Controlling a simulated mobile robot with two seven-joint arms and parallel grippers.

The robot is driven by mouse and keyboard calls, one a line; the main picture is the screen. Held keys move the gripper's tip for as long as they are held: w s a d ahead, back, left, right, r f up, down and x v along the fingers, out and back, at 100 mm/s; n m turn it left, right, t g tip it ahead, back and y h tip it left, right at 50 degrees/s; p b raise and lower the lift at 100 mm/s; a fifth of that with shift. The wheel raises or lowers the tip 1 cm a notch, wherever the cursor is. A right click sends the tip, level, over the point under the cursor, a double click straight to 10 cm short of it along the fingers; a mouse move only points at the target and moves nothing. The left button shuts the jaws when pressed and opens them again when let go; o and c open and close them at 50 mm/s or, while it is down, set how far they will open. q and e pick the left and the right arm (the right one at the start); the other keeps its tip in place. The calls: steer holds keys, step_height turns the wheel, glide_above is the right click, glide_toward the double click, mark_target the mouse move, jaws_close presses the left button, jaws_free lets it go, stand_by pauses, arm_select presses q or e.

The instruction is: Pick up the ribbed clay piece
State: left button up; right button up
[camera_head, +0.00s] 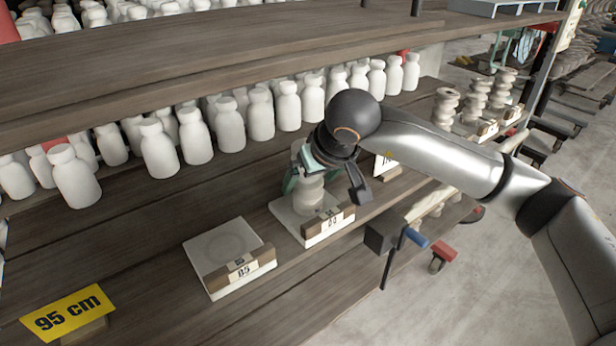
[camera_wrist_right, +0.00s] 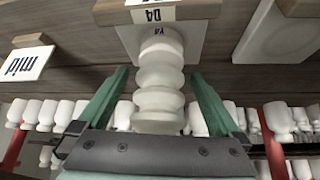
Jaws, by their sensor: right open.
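The ribbed clay piece (camera_head: 309,194) is pale and stands upright on a square white plate (camera_head: 285,212) with a wooden label block at its front. My right gripper (camera_head: 306,178) is over it and partly hides its upper part. In the right wrist view, the ribbed clay piece (camera_wrist_right: 160,82) shows between the two green fingers of my right gripper (camera_wrist_right: 160,75). The fingers are open, one on each side, with visible gaps to the piece. My left gripper is not in view.
Rows of smooth pale bottles (camera_head: 195,136) stand behind, under an upper shelf board (camera_head: 200,50). More ribbed pieces (camera_head: 475,101) stand at the right.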

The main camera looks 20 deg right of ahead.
steer(key=shift+w+f, duration=0.15)
steer(key=shift+f, duration=0.15)
steer(key=shift+c, duration=0.4)
jaws_close()
steer(key=shift+r, duration=0.15)
